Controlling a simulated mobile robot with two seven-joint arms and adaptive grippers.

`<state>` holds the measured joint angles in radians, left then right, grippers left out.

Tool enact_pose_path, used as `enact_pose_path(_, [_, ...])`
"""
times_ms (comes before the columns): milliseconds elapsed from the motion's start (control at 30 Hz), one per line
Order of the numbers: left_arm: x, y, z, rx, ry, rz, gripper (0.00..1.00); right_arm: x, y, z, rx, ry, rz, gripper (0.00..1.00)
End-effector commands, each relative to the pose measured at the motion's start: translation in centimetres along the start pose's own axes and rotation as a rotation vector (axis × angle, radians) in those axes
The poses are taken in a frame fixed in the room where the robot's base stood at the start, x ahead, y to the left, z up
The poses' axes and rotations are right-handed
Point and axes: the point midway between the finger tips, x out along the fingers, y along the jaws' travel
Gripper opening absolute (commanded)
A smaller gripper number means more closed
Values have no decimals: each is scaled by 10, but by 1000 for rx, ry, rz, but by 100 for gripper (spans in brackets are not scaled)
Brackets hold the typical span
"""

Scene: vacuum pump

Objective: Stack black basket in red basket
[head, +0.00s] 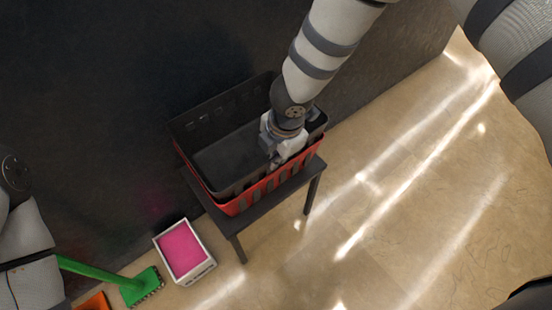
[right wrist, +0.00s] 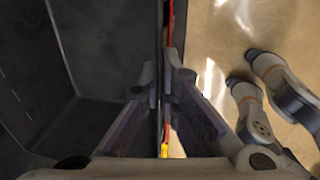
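The black basket (head: 222,155) sits inside the red basket (head: 236,207) on a small dark table. Its left back part looks a little higher than the red rim, so I cannot tell whether it is fully seated. My right gripper (head: 275,160) is at the black basket's front wall, near its right end. In the right wrist view its two fingers (right wrist: 172,105) stand apart on either side of the black basket's wall (right wrist: 160,50), with a strip of the red basket (right wrist: 171,20) beside it. My left gripper is not in view; only part of my left arm shows at the left edge.
The dark table (head: 233,224) stands against a black wall (head: 120,80). A white box with a pink top (head: 182,250) and a green broom (head: 140,287) are on the floor at lower left, with an orange item (head: 95,301). The floor to the right is clear.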

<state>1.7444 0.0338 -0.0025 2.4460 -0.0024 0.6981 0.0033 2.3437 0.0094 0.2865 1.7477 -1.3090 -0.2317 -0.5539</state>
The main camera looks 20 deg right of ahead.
Motion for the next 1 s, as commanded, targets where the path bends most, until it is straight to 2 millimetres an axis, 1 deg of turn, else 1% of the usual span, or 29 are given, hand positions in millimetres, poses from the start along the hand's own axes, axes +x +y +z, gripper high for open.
enact_pose_path(33, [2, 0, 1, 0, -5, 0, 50, 9, -2, 0, -3, 0, -1, 0])
enact_pose_path(100, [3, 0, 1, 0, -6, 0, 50, 15, -2, -1, -2, 1, 0, 0])
enact_pose_path(367, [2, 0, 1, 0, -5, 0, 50, 15, -2, 0, -2, 1, 3, 0])
enact_pose_path(767, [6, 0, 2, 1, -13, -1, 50, 27, -4, 0, -1, 0, 2, 0])
enact_pose_path(867, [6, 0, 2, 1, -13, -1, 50, 27, -3, 0, -1, 0, 3, 0])
enact_pose_path(900, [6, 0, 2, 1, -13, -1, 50, 27, -4, 0, -1, 0, 1, 12])
enact_pose_path(933, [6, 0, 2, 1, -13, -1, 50, 27, -4, 0, -1, 0, 1, 19])
enact_pose_path(967, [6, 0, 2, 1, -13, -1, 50, 27, -4, 0, -1, 0, 1, 25])
enact_pose_path(1000, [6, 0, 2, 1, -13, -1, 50, 27, -4, 0, -1, 0, 1, 25])
